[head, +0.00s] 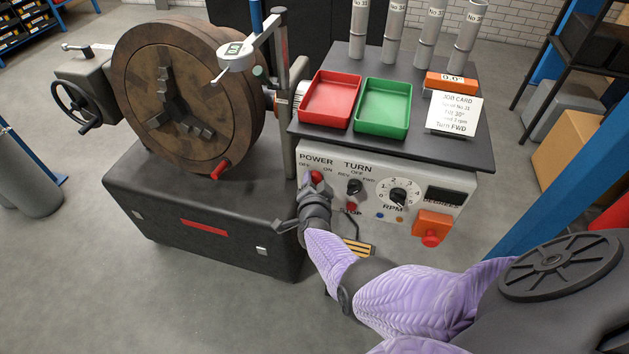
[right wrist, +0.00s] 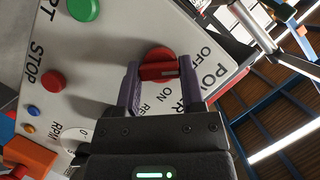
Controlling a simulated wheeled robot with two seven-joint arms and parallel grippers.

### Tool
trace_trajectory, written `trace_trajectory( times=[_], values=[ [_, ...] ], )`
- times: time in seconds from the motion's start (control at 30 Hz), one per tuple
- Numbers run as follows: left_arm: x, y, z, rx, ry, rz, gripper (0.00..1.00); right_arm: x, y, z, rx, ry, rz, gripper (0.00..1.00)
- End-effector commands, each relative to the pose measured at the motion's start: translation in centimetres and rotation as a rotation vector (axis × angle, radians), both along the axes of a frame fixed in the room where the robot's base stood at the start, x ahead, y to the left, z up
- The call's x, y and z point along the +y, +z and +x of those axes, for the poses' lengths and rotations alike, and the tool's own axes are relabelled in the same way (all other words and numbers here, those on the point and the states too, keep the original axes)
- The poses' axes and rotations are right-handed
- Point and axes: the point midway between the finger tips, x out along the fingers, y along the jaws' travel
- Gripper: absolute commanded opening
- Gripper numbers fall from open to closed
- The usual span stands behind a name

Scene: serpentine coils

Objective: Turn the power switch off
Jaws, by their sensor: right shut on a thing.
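The power switch (head: 317,176) is a red knob at the left end of the white control panel (head: 440,182), under the label POWER with OFF and ON marks. In the right wrist view the red knob (right wrist: 158,70) sits between the two purple fingers of my right gripper (right wrist: 160,78). The fingers are shut on its raised grip bar. In the head view my right gripper (head: 315,184) covers part of the switch. I cannot tell for sure which mark the knob points at. My left gripper is not in view.
The TURN selector (head: 354,187), RPM dial (head: 398,193) and an orange box with a red button (head: 431,230) lie right of the switch. Above are a red tray (head: 330,122) and a green tray (head: 384,132). A large round chuck (head: 185,98) stands left.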

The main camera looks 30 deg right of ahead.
Motion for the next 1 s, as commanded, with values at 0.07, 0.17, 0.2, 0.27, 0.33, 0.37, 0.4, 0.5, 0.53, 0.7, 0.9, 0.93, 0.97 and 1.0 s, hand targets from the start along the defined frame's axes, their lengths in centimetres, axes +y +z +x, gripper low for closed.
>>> trace_trajectory(
  times=[0.07,0.17,0.2,0.27,0.33,0.37,0.4,0.5,0.53,0.7,0.9,0.93,0.97,1.0],
  values=[
    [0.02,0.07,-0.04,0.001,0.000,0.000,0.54,0.07,-0.12,-0.07,0.010,0.001,-0.004,0.00],
    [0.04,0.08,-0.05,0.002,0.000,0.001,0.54,0.07,-0.14,-0.08,0.015,0.001,-0.008,0.00],
    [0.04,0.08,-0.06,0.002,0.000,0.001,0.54,0.06,-0.15,-0.08,0.016,0.001,-0.009,0.00],
    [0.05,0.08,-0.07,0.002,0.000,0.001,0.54,0.06,-0.15,-0.08,0.016,0.001,-0.010,0.00],
    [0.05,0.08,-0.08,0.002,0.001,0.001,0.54,0.05,-0.16,-0.08,0.016,0.001,-0.010,0.00],
    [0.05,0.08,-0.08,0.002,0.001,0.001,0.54,0.05,-0.16,-0.08,0.016,0.001,-0.010,0.00],
    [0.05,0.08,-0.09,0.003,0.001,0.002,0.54,0.04,-0.15,-0.07,0.016,0.001,-0.009,0.00],
    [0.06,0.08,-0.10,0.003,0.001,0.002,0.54,0.04,-0.15,-0.07,0.016,0.001,-0.009,0.00],
    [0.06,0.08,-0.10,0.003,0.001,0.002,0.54,0.03,-0.15,-0.08,0.015,0.001,-0.010,0.56],
    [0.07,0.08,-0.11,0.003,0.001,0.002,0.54,0.01,-0.08,-0.05,0.013,0.000,-0.010,0.85],
    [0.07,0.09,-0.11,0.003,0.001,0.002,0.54,0.01,-0.03,-0.02,0.012,0.000,-0.010,0.85],
    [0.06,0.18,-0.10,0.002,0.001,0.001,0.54,0.03,0.03,-0.06,0.012,0.000,-0.010,0.85],
    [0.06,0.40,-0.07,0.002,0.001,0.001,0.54,0.12,0.15,-0.19,0.012,0.001,-0.009,0.85],
    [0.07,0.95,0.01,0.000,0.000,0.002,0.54,0.37,0.47,-0.51,0.012,0.001,-0.009,0.85]
  ],
)
